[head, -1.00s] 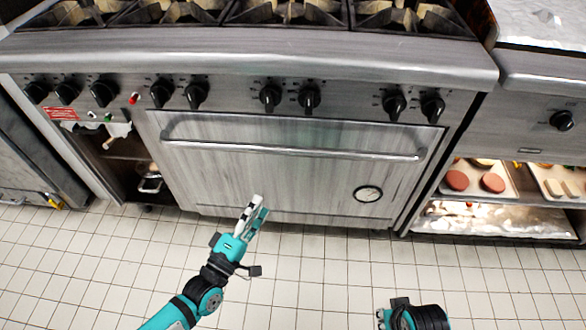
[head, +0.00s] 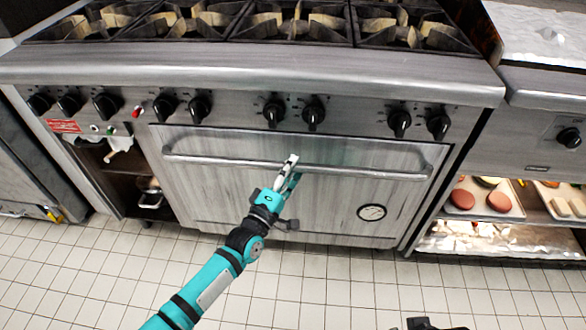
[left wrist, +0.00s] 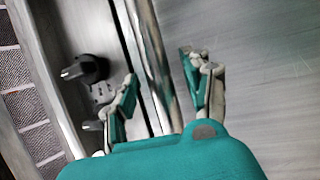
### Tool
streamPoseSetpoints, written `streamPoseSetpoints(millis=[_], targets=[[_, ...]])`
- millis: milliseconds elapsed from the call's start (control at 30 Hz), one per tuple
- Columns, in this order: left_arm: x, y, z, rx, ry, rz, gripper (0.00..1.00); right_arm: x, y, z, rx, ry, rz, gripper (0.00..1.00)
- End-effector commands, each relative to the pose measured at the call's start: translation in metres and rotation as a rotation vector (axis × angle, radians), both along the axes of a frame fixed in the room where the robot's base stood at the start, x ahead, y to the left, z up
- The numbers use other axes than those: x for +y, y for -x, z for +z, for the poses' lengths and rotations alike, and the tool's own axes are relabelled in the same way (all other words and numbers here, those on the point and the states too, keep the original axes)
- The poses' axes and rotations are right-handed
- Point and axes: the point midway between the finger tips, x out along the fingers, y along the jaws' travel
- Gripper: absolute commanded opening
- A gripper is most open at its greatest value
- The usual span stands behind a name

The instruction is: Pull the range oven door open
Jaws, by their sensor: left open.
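The range oven door (head: 290,205) is a brushed steel panel with a round dial at its lower right. It looks shut. Its long horizontal bar handle (head: 370,172) runs across the top of the door. My left gripper (head: 290,172) is at the middle of the handle and hides a short stretch of it. In the left wrist view the handle (left wrist: 150,60) runs between the two spread fingers of the left gripper (left wrist: 162,88). The fingers are open, one on each side of the bar.
A row of black knobs (head: 274,112) sits just above the door, below the steel front ledge (head: 250,68) and burners. At right, an open shelf holds trays with patties (head: 461,199). The tiled floor (head: 330,285) before the oven is clear.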

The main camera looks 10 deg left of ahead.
Motion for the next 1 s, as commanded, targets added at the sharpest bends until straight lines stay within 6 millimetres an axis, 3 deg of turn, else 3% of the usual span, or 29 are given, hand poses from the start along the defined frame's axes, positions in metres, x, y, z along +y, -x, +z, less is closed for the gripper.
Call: streamPoseSetpoints(millis=[400, 800, 1000], targets=[[-0.0042, -0.0091, 0.0018, 0.001, -0.001, -0.001, 0.49, -0.0005, 0.0018, 0.0054, -0.001, 0.0, -0.001, 0.0], [-0.004, -0.0089, 0.0019, 0.0, 0.001, 0.0, 0.0, -0.0005, 0.0017, 0.0053, -0.001, 0.0, -0.001, 0.0], [-0.0039, -0.0088, 0.0018, 0.0, 0.001, 0.0, 0.0, -0.0005, 0.0016, 0.0052, -0.002, 0.0, -0.001, 0.0]])
